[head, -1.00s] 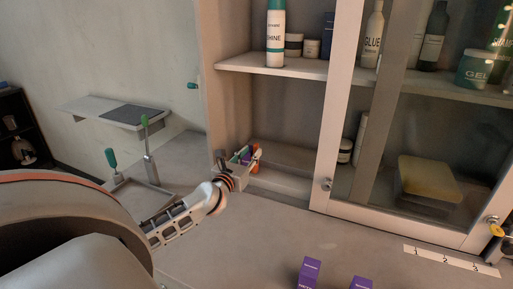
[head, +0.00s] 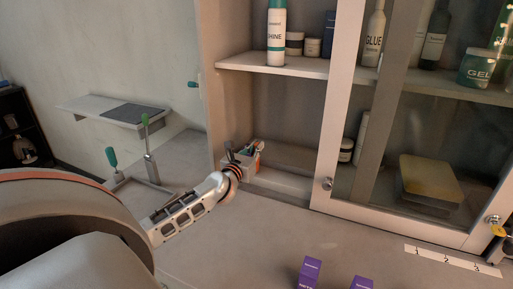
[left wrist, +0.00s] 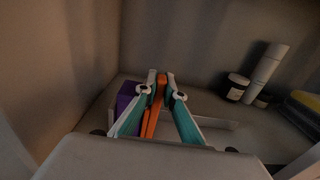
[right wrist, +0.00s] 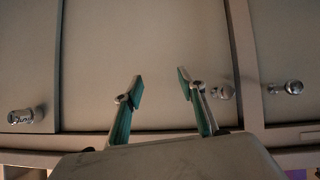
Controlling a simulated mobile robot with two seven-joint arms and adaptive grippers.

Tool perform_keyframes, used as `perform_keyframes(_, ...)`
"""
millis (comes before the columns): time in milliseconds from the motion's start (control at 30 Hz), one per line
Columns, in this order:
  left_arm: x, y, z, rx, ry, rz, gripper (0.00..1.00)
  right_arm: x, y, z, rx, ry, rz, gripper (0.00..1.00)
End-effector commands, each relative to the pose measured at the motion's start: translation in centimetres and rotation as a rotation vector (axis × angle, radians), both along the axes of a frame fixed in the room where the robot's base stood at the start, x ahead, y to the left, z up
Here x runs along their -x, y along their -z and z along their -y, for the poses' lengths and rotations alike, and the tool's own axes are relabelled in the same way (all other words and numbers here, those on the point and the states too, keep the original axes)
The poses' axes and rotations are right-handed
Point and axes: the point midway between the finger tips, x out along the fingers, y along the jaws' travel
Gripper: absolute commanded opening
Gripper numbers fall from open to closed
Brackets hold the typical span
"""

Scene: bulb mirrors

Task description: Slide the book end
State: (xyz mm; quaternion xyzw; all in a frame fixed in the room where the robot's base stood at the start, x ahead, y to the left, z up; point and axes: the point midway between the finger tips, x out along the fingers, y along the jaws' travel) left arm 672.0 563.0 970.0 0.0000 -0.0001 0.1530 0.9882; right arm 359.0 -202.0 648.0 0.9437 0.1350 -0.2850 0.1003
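My left gripper (head: 245,152) is inside the open left part of the cabinet, low down. In the left wrist view its fingertips (left wrist: 161,78) are close together on both sides of a thin orange upright piece (left wrist: 152,122), apparently gripping it. The orange piece may be the book end; I cannot tell for sure. A purple block (left wrist: 128,103) stands just left of it. The orange piece also shows in the head view (head: 260,149). My right gripper (right wrist: 158,82) is open and empty, facing pale cabinet fronts; it does not show in the head view.
A low pale tray (head: 285,182) lies on the cabinet floor right of the left gripper. Jars and bottles stand on the shelf (head: 290,69) above. A glass door (head: 326,150) covers the right side. Purple boxes (head: 311,271) stand on the counter.

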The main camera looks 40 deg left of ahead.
Motion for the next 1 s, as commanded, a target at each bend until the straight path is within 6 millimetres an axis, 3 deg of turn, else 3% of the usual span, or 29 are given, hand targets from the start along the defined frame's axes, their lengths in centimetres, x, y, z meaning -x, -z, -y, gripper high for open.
perform_keyframes(233, -0.6, -0.2, 1.9, 0.004, 0.001, 0.001, 0.0, 0.0, -0.6, 0.0, 0.001, 0.0, -0.001, 0.4)
perform_keyframes(700, -3.9, -0.1, 12.4, 0.005, 0.002, 0.001, 0.0, -0.6, -3.6, 0.0, -0.002, 0.0, 0.017, 0.4)
perform_keyframes(1000, -4.9, 0.0, 15.6, 0.0, 0.001, 0.0, 0.0, -0.5, -3.6, 0.0, 0.0, 0.0, 0.016, 0.4)
